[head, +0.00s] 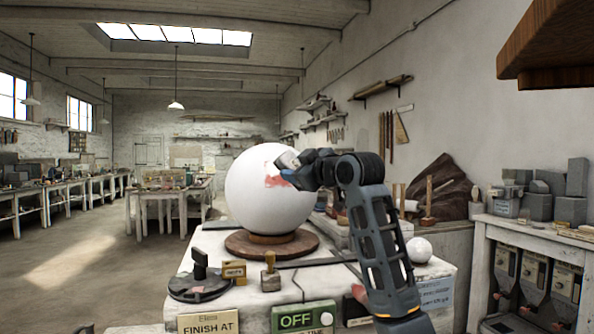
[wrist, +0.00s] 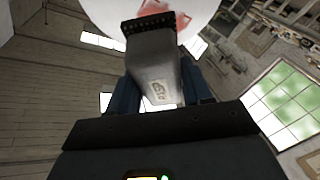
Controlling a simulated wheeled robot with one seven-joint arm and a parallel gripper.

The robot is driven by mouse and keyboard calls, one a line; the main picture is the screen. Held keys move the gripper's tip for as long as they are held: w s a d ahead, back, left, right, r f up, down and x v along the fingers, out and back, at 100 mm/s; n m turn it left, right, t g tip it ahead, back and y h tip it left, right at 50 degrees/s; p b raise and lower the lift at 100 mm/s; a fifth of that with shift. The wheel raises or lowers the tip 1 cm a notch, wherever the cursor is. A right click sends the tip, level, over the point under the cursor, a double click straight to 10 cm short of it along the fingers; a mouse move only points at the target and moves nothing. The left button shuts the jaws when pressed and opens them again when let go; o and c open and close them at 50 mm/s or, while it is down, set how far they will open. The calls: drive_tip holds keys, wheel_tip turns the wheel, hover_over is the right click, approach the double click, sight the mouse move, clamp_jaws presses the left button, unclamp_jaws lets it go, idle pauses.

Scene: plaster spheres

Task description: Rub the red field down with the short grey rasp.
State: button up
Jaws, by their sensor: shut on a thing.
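A large white plaster sphere (head: 247,209) rests on a round brown wooden stand (head: 240,246). The red field (head: 274,181) is a ragged patch on the sphere's upper right side, partly hidden by my gripper. My gripper (head: 302,167) is at the sphere's right side, shut on the short grey rasp (head: 288,160). In the wrist view the rasp (wrist: 156,80) stands between the blue fingers, its dark toothed end towards the sphere (wrist: 103,12) and overlapping the red field (wrist: 163,18). I cannot tell whether the teeth touch the plaster.
A small white ball (head: 419,250) lies right of my arm. A wooden shelf (head: 550,50) juts in at upper right. Open floor lies left.

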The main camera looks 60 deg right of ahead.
drive_tip(key=shift+w+d+f+b, duration=0.2)
drive_tip(key=shift+w+d+f, duration=0.1)
drive_tip(key=shift+w+d, duration=0.35)
drive_tip(key=shift+w+d+f+b, duration=0.25)
drive_tip(key=shift+w+d, duration=0.4)
drive_tip(key=shift+w+d+f+b, duration=0.2)
drive_tip(key=shift+w+d+f, duration=0.1)
drive_tip(key=shift+w+d, duration=0.35)
drive_tip(key=shift+w+d+f, duration=0.15)
drive_tip(key=shift+w+d, duration=0.15)
drive_tip(key=shift+f, duration=0.1)
drive_tip(key=shift+s+d+f+b, duration=0.35)
drive_tip(key=shift+s+f+b, duration=0.3)
drive_tip(key=shift+f, duration=0.1)
drive_tip(key=shift+r, duration=0.1)
